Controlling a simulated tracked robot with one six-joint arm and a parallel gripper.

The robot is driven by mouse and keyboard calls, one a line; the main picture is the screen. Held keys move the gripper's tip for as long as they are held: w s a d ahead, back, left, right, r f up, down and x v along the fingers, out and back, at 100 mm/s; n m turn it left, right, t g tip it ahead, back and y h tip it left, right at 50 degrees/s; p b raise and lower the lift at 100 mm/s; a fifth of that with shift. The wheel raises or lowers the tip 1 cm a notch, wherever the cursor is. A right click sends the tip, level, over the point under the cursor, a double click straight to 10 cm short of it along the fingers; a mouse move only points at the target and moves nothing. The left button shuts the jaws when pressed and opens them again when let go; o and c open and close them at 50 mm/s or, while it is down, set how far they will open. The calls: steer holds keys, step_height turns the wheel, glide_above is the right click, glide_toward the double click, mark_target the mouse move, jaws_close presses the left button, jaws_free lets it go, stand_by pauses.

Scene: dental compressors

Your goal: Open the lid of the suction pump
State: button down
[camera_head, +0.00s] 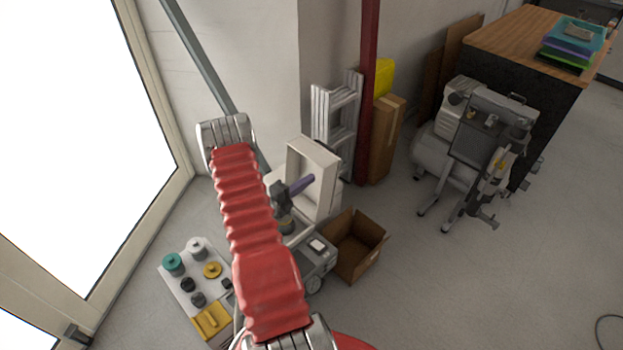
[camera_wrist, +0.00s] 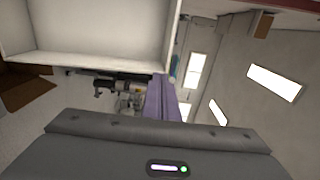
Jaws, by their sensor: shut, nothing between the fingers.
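The suction pump's lid (camera_head: 318,168) is a white, hollow, box-like cover. In the head view it stands raised and steeply tilted, its hollow side facing my arm. What looks like the pump's grey body (camera_head: 318,258) is below it, partly hidden by my red-sleeved arm. My gripper (camera_head: 303,185), with purple fingers, is shut and empty in front of the lid's hollow side. In the wrist view the lid (camera_wrist: 90,30) fills the upper left, and my purple fingers (camera_wrist: 162,98) are close by its right lower corner. I cannot tell whether they touch it.
An open cardboard box (camera_head: 355,245) stands right of the pump. A stepladder (camera_head: 337,120), a red post (camera_head: 369,90) and a tall carton (camera_head: 386,140) are behind.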

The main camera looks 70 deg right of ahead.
steer(key=r+v, duration=0.1)
steer(key=v, duration=0.9)
steer(key=shift+a, duration=0.25)
steer(key=shift+m, duration=0.3)
